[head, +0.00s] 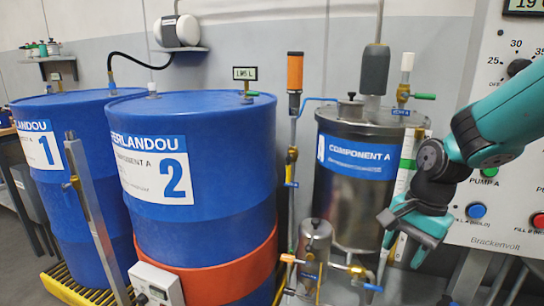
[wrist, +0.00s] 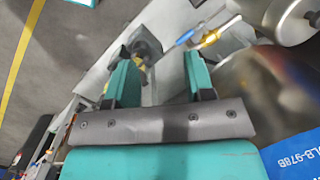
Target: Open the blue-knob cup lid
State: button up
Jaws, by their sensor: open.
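A small steel cup (head: 315,250) with a closed-looking lid (head: 315,228) stands in front of the large steel tank, low in the middle of the head view. A small knob sits on its lid; I cannot make out a clear blue on it. What looks like the same cup is partly cut off at the top right of the wrist view (wrist: 284,18). My gripper (head: 403,250) is open and empty, right of the cup and apart from it, pointing down. In the wrist view its teal fingers (wrist: 158,82) are spread with nothing between them.
The steel COMPONENT A tank (head: 350,205) stands behind the cup. Brass valves with blue handles (head: 373,288) sit low beside it. Blue drums (head: 205,120) fill the left. A control panel (head: 490,205) with buttons stands at the right, behind my arm.

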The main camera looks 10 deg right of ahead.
jog(key=s+a+r+n+y+p, duration=0.1)
jog(key=s+a+r+n, duration=0.4)
jog(key=s+a+n, duration=0.35)
jog(key=s+a+r+n+y+p, duration=0.1)
jog(key=s+a+r+n, duration=0.4)
jog(key=s+n, duration=0.5)
notch_tip(320, 180, up, 17)
jog(key=w+p, duration=0.1)
jog(key=p, duration=1.6)
jog(key=shift+w+a+p, duration=0.2)
jog(key=shift+a+p, duration=0.15)
jog(key=shift+p, duration=0.05)
